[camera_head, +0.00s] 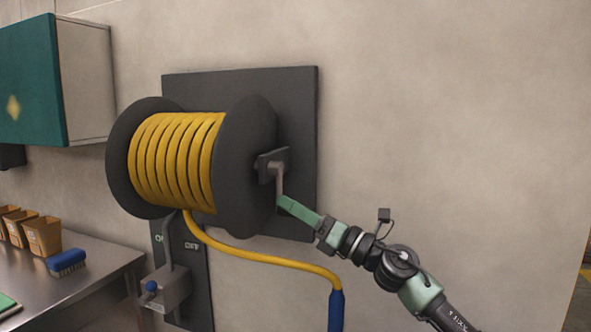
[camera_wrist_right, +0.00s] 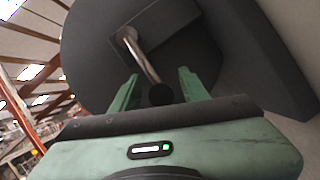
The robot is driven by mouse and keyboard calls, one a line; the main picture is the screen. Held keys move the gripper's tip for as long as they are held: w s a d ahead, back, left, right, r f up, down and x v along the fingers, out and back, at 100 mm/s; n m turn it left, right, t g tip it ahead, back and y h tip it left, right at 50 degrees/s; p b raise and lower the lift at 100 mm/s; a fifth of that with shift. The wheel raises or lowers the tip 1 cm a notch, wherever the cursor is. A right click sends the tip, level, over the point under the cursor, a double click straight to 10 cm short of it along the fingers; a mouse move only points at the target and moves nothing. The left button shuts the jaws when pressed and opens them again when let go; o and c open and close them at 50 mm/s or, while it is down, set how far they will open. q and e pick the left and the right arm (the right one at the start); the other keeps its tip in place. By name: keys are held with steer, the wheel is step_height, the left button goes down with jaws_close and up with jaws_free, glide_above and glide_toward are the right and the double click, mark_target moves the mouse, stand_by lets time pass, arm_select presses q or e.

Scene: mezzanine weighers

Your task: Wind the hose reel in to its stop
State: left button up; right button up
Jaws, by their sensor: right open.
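The hose reel (camera_head: 248,150) is a dark drum on a dark wall plate, wound with yellow hose (camera_head: 170,155). A length of the hose runs down from the drum to the right and ends in a blue nozzle (camera_head: 336,312). The reel's crank (camera_head: 279,182) is on its right side; in the right wrist view the crank (camera_wrist_right: 148,62) shows as a metal rod with a dark round end. My right gripper (camera_head: 283,202) is at the crank's lower end. Its green fingers (camera_wrist_right: 159,84) are open, one on each side of the dark end. My left gripper is out of view.
A lever with a blue knob (camera_head: 150,287) stands below the reel by an ON/OFF panel (camera_head: 193,275). A green cabinet (camera_head: 40,80) hangs above. The wall at right is bare.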

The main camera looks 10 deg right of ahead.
step_height(320, 180, up, 19)
steer(key=p, duration=0.3)
steer(key=shift+d, duration=0.1)
steer(key=s+d+f+n+g+p, duration=0.25)
steer(key=f+n, duration=0.25)
steer(key=f, duration=0.5)
steer(key=s+d+f+n+g+p, duration=0.25)
steer(key=d+f+n+p, duration=0.2)
steer(key=f, duration=0.55)
steer(key=shift+g+h, duration=0.3)
steer(key=p+x, duration=0.2)
steer(key=x, duration=0.6)
steer(key=shift+s+r+p, duration=0.1)
steer(key=shift+r+p, duration=0.05)
steer(key=shift+p, duration=0.15)
steer(key=shift+w+a, duration=0.3)
jaws_close()
